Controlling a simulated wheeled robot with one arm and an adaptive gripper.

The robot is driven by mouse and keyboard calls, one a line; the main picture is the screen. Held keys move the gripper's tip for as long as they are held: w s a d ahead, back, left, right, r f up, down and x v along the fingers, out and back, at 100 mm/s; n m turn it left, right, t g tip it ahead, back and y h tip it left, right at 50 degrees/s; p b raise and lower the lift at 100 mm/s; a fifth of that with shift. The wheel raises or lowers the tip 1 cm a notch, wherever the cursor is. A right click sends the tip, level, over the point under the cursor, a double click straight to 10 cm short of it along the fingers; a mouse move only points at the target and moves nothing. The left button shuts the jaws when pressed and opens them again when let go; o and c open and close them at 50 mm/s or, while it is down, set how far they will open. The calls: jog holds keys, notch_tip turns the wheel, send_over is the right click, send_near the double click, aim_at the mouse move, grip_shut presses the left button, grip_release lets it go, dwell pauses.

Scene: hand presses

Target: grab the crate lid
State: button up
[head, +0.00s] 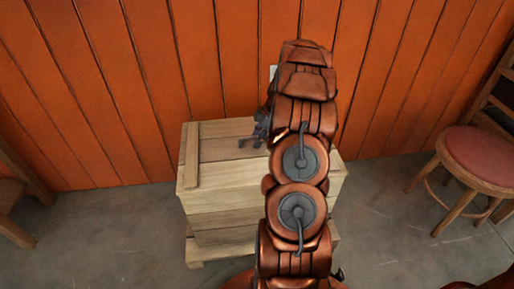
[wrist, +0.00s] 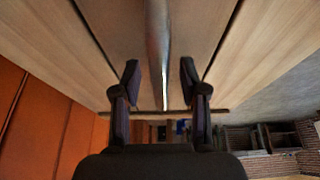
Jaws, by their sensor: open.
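The wooden crate (head: 225,222) stands on the floor against the orange wall. Its pale plank lid (head: 222,150) lies flat on top, its right part hidden behind my copper arm. My gripper (head: 252,140) shows only partly at the left of my arm, low over the lid. In the wrist view, the lid's planks (wrist: 50,35) fill the upper part. My gripper (wrist: 160,70) is open there. A grey rounded metal bar (wrist: 158,45), seemingly the lid's handle, runs between the two dark fingers with a gap on each side. Contact is not visible.
A wooden stool with a red seat (head: 483,158) stands at the right. Part of wooden furniture (head: 15,195) shows at the left edge. The orange plank wall (head: 140,90) is close behind the crate. Grey floor is free on both sides.

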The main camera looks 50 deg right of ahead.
jog(key=shift+f, duration=0.1)
dwell(0.4)
grip_shut()
dwell(0.6)
